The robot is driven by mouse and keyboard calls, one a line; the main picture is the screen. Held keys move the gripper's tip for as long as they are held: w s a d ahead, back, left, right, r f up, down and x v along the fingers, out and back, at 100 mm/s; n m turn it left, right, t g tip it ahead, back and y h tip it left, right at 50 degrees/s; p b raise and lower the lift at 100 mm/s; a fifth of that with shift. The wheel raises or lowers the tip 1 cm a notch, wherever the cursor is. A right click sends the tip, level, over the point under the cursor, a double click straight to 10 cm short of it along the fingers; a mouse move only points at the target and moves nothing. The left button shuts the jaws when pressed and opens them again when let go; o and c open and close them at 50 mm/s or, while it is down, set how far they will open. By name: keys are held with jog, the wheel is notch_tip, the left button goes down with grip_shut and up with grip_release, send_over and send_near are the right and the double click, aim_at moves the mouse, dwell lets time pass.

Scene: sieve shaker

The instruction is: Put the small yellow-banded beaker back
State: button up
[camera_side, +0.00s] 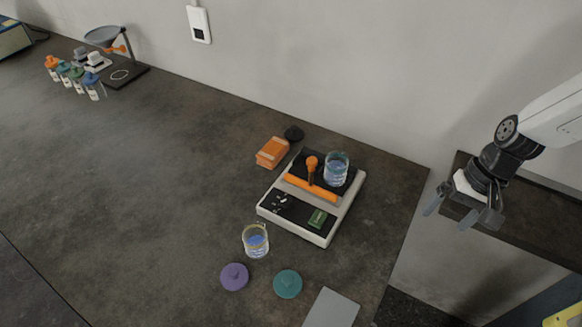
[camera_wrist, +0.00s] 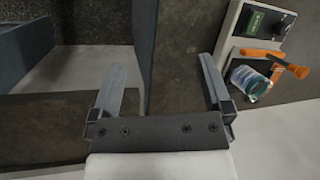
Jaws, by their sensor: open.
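A small clear beaker (camera_side: 256,241) with a pale yellowish rim and blue contents stands upright on the dark bench, in front of the shaker. A second clear beaker (camera_side: 336,170) with blue contents stands on the black plate of the white-and-black shaker (camera_side: 325,232); it also shows in the wrist view (camera_wrist: 249,80). Which one bears the yellow band is hard to tell at this size, but the bench beaker looks yellower. My gripper (camera_side: 449,218) is open and empty, right of the bench's edge and well apart from both beakers. Its spread fingers show in the wrist view (camera_wrist: 161,72).
An orange clamp bar (camera_side: 311,187) with a knob crosses the shaker plate. An orange box (camera_side: 272,152) and a black round item (camera_side: 293,134) lie behind it. Purple (camera_side: 234,277) and teal (camera_side: 288,284) lids lie in front. Bottles (camera_side: 76,78) and a funnel stand (camera_side: 125,74) are far left.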

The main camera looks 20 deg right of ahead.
jog(key=d+r+n+t+h, duration=0.3)
jog(key=d+r+n+h, duration=0.1)
jog(key=d, duration=0.7)
jog(key=shift+s+d+r+n, duration=0.15)
jog(key=shift+s+r+n, duration=0.05)
jog(key=shift+n, duration=0.7)
